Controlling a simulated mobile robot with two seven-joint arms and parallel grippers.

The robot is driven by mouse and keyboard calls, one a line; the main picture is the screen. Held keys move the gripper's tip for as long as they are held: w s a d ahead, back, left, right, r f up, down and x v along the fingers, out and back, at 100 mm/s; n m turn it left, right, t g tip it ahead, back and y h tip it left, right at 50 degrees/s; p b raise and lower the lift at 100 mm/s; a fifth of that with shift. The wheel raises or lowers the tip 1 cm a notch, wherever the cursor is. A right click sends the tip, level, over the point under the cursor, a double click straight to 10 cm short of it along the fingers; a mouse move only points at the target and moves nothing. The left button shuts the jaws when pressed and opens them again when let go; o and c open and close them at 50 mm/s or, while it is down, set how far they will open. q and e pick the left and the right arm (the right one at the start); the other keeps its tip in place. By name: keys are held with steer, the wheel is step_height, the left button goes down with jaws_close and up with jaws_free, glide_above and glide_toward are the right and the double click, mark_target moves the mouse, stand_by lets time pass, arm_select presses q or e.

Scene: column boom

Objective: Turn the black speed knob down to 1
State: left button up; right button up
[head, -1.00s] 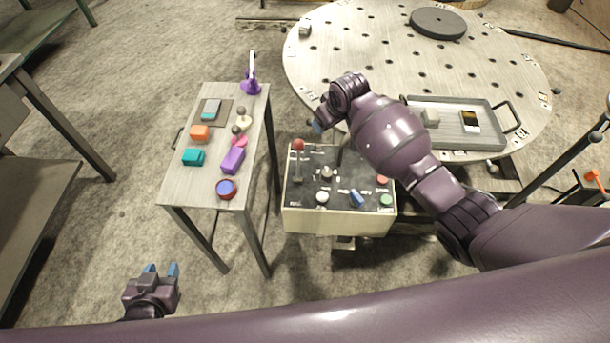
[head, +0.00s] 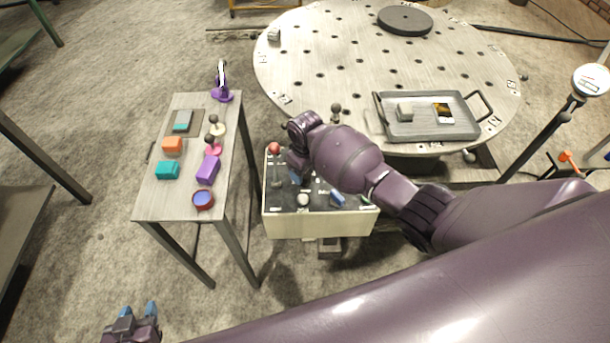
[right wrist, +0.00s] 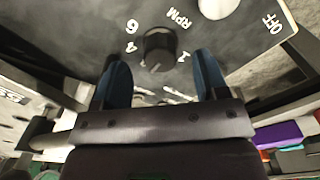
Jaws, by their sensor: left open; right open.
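The black speed knob (right wrist: 157,48) stands on the dark control panel in the right wrist view, with RPM, 6, 4 and other marks around it. A pale mark on the knob faces the lower left; I cannot read its exact setting. My right gripper (right wrist: 162,82) is open, its two blue fingers apart on either side below the knob, not closed on it. In the head view my right gripper (head: 297,172) is low over the control box (head: 320,225) and hides the knob. My left gripper (head: 138,308) is open and empty at the lower left, away from the box.
The panel also carries a red-ball lever (head: 274,148), a white knob (head: 303,199) and a blue switch (head: 337,198). A side table (head: 150,207) with several small objects stands left. A round perforated table (head: 330,48) with a tray (head: 430,132) lies behind.

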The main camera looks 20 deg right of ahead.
steer(key=shift+f+b, duration=0.3)
steer(key=shift+f, duration=1.05)
steer(key=c, duration=0.9)
